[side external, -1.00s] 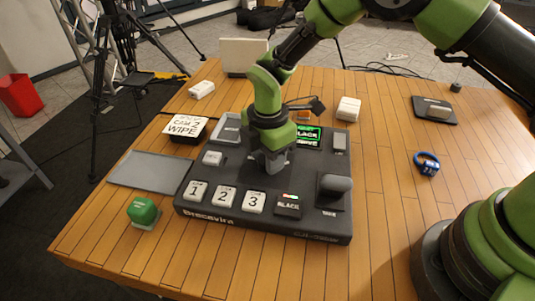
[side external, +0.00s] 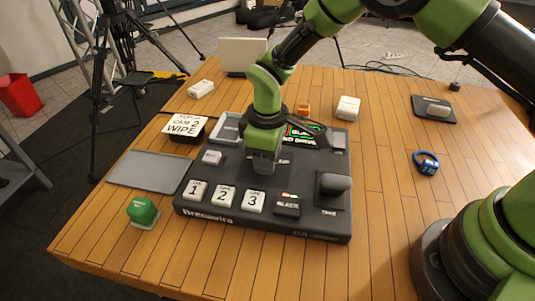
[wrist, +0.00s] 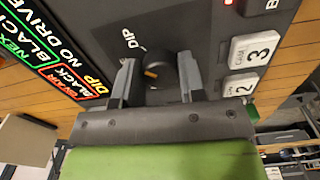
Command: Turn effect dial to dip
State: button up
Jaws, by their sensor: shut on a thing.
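The dark effect dial (wrist: 162,68) sits between the two fingers of my gripper (wrist: 156,74) in the wrist view. My gripper is shut on it. An orange mark shows on the dial's left side, and the DIP label (wrist: 128,38) with a short tick is up and left of it. I cannot tell whether the mark lines up with the tick. In the side view my gripper (side external: 263,168) points down onto the dark switcher panel (side external: 290,222) and hides the dial.
Buttons 1, 2 and 3 (side external: 224,196) and a BLACK button (side external: 287,205) line the panel's front. A lever (side external: 334,185) stands at the right. A grey tray (side external: 150,169) and green button (side external: 142,211) lie left. The wood right of the panel is mostly clear.

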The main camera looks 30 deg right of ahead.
jog(key=shift+m, duration=1.2)
jog(key=o, duration=0.9)
notch_tip(320, 180, up, 10)
